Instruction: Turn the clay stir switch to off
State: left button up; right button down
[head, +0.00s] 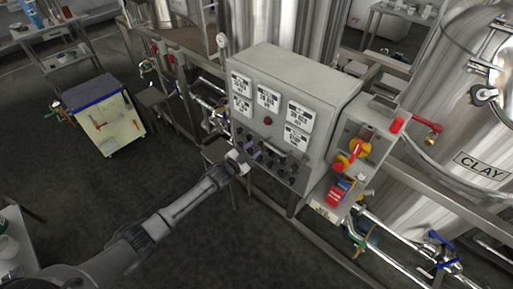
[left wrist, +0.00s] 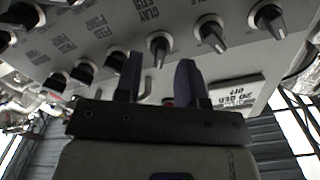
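The grey control panel (head: 275,95) carries rows of dark rotary switches on its lower front. In the left wrist view, the clay stir switch (left wrist: 159,45) is a dark knob with a pale pointer, beside its printed label (left wrist: 150,18). The pointer faces roughly down the picture. My left gripper (head: 241,162) is at the panel's lower left in the head view. In the left wrist view its two dark fingers (left wrist: 160,68) are apart, one on each side of the clay stir switch. I cannot tell whether they touch it. My right gripper is not in view.
Neighbouring knobs (left wrist: 210,36) sit close on both sides of the clay stir switch. A smaller box with a red-yellow switch (head: 347,155) stands right of the panel. The clay tank (head: 478,130) is at the right. Open floor lies left of my arm.

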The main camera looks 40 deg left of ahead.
aim_at(259, 144)
pick_arm(q)
jog(key=shift+w, duration=1.3)
grip_shut()
